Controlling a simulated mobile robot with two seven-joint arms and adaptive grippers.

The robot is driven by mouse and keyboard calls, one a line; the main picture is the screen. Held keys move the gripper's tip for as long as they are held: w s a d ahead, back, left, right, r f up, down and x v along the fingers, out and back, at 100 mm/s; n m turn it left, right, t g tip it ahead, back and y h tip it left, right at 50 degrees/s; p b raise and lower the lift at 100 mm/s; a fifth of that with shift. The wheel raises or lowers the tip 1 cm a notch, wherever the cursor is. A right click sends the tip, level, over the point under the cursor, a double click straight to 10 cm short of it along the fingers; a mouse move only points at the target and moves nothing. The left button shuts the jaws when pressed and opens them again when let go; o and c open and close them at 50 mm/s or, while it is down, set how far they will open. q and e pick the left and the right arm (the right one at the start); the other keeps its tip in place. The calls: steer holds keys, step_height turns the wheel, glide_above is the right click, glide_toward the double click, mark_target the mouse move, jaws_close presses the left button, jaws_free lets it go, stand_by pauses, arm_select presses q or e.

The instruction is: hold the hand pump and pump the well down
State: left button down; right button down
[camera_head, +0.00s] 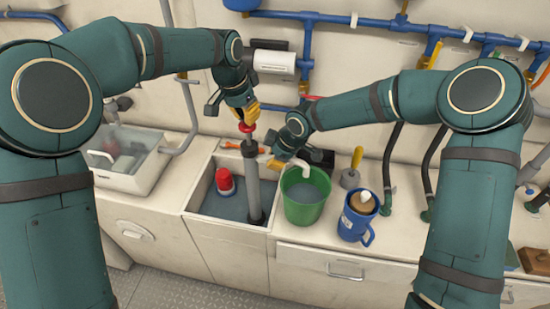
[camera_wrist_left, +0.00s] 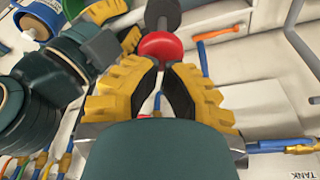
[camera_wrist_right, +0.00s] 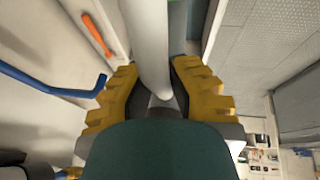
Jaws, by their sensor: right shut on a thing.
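The hand pump is a grey upright tube (camera_head: 254,190) standing in the well (camera_head: 205,177), with a red knob (camera_head: 246,128) on top. A white spout (camera_head: 298,165) reaches over the green bucket (camera_head: 304,205). Dark water lies in the well, and the bucket also holds liquid. My left gripper (camera_head: 246,108) is just above the red knob; in the left wrist view the knob (camera_wrist_left: 160,47) lies at its fingertips. The fingers have a narrow gap, and their grip is unclear.
A red-and-white float (camera_head: 225,181) sits in the well. A sink (camera_head: 130,155) is at left. A blue jug (camera_head: 357,218) and a yellow-handled tool (camera_head: 353,168) stand right of the bucket. Blue pipes (camera_head: 375,22) run along the back wall. An orange-handled tool (camera_head: 240,146) lies behind the well.

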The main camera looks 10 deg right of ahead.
arm_select(q)
steer(key=shift+w+d+v, duration=0.15)
steer(key=shift+v, duration=0.75)
steer(key=shift+w+d+v, duration=0.15)
steer(key=shift+v, duration=0.8)
steer(key=shift+r, duration=0.1)
arm_select(e)
steer(key=c, duration=0.9)
jaws_free()
steer(key=shift+c, duration=0.2)
